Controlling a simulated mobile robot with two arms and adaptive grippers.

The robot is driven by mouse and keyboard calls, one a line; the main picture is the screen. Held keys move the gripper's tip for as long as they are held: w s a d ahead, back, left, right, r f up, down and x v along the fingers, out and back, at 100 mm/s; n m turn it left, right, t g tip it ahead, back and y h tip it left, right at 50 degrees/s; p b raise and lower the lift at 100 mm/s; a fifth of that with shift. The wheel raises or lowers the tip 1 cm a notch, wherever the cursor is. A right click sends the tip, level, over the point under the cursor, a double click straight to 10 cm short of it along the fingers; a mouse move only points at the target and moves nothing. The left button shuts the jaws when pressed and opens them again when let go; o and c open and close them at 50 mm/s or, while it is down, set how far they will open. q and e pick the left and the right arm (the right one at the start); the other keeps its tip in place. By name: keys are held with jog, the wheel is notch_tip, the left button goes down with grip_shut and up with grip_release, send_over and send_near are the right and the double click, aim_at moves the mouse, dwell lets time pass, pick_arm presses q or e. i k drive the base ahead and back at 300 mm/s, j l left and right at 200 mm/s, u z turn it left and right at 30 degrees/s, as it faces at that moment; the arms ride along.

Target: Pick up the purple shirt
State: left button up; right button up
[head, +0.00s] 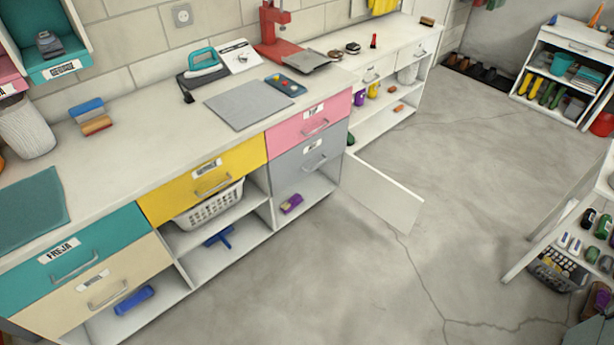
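A small purple thing (291,203) with a lighter end lies in the open bottom compartment below the grey drawer. It is too small to tell whether it is a folded shirt. Another purple thing (359,98) stands on a shelf of the farther white unit, beside a yellow one; it looks more like a container than cloth. No other purple cloth shows clearly. Neither of my grippers is in view.
A long counter (160,115) runs along the wall, with coloured drawers below. A white door (382,192) stands open into the floor space. A shelf rack with shoes (590,225) is at right. The concrete floor (340,270) between is clear.

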aim_at(289, 205)
jog(key=i+l+u, duration=0.35)
jog(key=i, duration=0.25)
jog(key=i+l+u, duration=0.35)
jog(key=i, duration=0.2)
